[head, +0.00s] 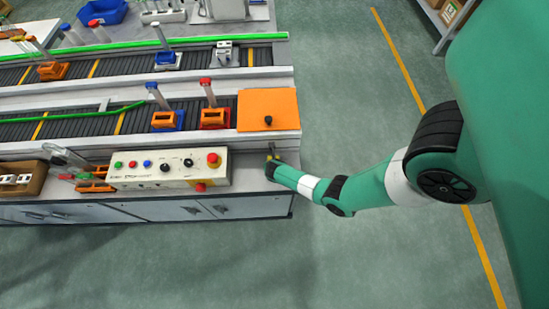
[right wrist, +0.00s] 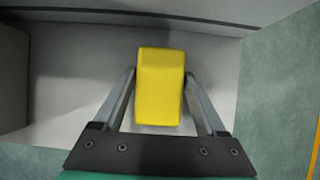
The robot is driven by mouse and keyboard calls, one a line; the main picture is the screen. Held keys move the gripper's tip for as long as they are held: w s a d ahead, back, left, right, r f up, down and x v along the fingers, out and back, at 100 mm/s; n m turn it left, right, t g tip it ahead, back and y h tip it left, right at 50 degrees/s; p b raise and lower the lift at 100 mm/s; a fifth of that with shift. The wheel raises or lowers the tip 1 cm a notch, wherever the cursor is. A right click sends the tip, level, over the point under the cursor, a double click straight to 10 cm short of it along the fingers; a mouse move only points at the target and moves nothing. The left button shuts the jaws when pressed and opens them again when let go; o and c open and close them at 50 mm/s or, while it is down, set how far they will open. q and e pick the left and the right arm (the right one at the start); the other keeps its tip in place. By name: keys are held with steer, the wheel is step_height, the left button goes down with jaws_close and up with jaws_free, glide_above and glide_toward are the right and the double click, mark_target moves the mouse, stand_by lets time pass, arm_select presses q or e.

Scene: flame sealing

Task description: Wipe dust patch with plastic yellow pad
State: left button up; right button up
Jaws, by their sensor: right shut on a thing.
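My right gripper (right wrist: 160,90) is shut on the yellow pad (right wrist: 160,95), one finger on each side of it. In the right wrist view the pad is a small yellow block, over a light grey worktop (right wrist: 75,95). I cannot tell whether the pad touches the surface. In the head view my right gripper (head: 273,157) is at the right end of the bench, just right of the control panel, with only a little yellow showing. I cannot make out a dust patch in either view. My left gripper is not in view.
The control panel (head: 168,169) with buttons and a red knob stands left of my right gripper. Behind is an orange plate (head: 267,110) with a black knob, beside the conveyor (head: 70,130). The worktop ends close on the right, above the green floor (head: 340,100).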

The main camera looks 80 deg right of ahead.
steer(key=shift+s+f, duration=0.1)
steer(key=shift+f, duration=0.1)
steer(key=d, duration=0.2)
steer(key=shift+d, duration=0.3)
steer(key=shift+w+d+r, duration=0.1)
steer(key=shift+w+d, duration=0.1)
steer(key=shift+d, duration=0.1)
steer(key=shift+c, duration=0.7)
jaws_close()
step_height(320, 180, up, 6)
steer(key=p, duration=0.5)
steer(key=shift+w+d+r+p, duration=0.15)
steer(key=shift+p, duration=0.25)
step_height(320, 180, up, 3)
steer(key=p, duration=0.3)
steer(key=shift+w+r, duration=0.1)
steer(key=shift+r, duration=0.1)
steer(key=shift+f, duration=0.15)
